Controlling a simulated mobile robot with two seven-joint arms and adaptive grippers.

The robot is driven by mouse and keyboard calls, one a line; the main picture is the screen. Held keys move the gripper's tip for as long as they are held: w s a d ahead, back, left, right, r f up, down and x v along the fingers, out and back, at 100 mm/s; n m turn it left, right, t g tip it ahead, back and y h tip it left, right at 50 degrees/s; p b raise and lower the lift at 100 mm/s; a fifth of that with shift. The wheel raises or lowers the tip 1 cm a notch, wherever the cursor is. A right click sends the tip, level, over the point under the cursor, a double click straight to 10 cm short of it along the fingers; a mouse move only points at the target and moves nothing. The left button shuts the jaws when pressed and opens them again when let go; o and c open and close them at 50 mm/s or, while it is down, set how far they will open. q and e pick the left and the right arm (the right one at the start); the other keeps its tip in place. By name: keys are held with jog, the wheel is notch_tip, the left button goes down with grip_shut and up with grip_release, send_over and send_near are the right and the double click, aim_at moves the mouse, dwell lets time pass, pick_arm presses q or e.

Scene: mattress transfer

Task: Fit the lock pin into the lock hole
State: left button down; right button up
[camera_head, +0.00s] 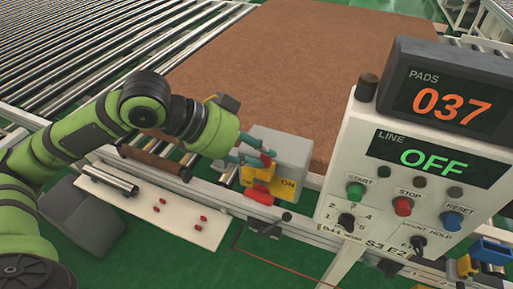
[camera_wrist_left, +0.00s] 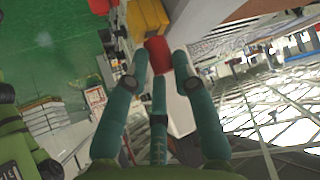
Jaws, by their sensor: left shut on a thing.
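My left gripper (camera_head: 255,157) is shut on a small red piece (camera_head: 266,159), which looks like the lock pin. In the left wrist view the red piece (camera_wrist_left: 158,55) sits between the teal fingertips (camera_wrist_left: 158,70). The gripper is just above a yellow switch block (camera_head: 262,182) marked ON, on the front of a grey box (camera_head: 280,150). The yellow block also shows beyond the red piece in the left wrist view (camera_wrist_left: 148,17). The lock hole cannot be made out. A red part (camera_head: 261,197) sits low on the yellow block. My right gripper is not in view.
A white shelf (camera_head: 150,209) holds a metal cylinder (camera_head: 110,178) and several small red pieces. A control panel (camera_head: 400,190) stands close on the right, its displays reading PADS 037 and LINE OFF. A large brown pad (camera_head: 300,70) lies on the rollers behind.

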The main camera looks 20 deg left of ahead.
pick_arm(q)
jog(key=shift+f, duration=0.4)
jog(key=c, duration=0.9)
grip_release()
jog(key=shift+r, duration=0.1)
jog(key=shift+c, duration=0.2)
jog(key=v, duration=1.2)
